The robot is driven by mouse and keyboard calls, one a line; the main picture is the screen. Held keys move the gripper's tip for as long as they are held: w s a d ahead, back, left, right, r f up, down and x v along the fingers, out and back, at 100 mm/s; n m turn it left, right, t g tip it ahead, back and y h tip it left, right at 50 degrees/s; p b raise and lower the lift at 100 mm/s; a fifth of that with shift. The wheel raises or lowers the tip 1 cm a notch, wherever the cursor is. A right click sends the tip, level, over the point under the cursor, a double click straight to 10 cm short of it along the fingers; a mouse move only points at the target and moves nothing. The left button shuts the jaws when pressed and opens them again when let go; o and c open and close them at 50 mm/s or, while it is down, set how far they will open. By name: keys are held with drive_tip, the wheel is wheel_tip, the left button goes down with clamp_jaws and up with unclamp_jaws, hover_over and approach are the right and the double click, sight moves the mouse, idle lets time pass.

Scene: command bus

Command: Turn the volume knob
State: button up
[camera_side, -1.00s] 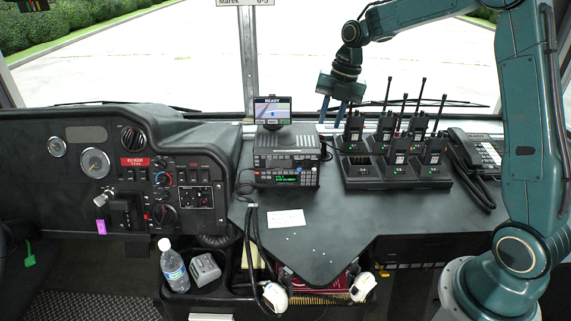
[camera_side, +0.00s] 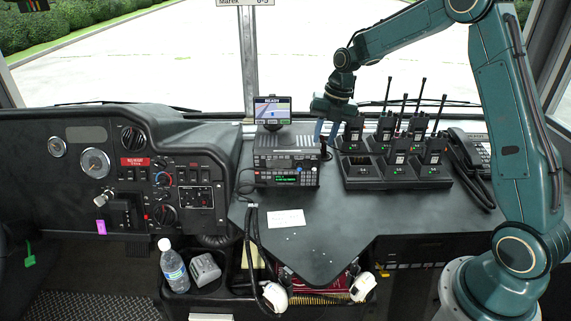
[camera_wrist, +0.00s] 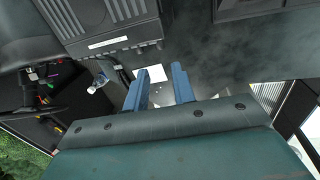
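The black radio unit (camera_side: 287,163) stands on the dash console, with rows of buttons and a green lit display. Its volume knob is too small for me to pick out. The top of the radio unit (camera_wrist: 105,22) shows at the upper left of the wrist view.
A small screen (camera_side: 272,111) reading READY stands behind the radio. A charger rack (camera_side: 358,182) with several handheld radios is close on the right. A desk phone (camera_side: 480,152) is farther right. A white card (camera_side: 286,218) lies on the otherwise mostly clear console front.

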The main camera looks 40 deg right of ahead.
sight(315, 166)
drive_tip(key=f, duration=0.3)
drive_tip(key=w+f, duration=0.1)
drive_tip(key=f, duration=0.2)
drive_tip(key=a+f, duration=0.1)
drive_tip(key=f, duration=0.2)
drive_tip(key=shift+w+a, duration=0.1)
drive_tip(key=shift+w, duration=0.05)
drive_tip(key=shift+c, duration=0.5)
clamp_jaws()
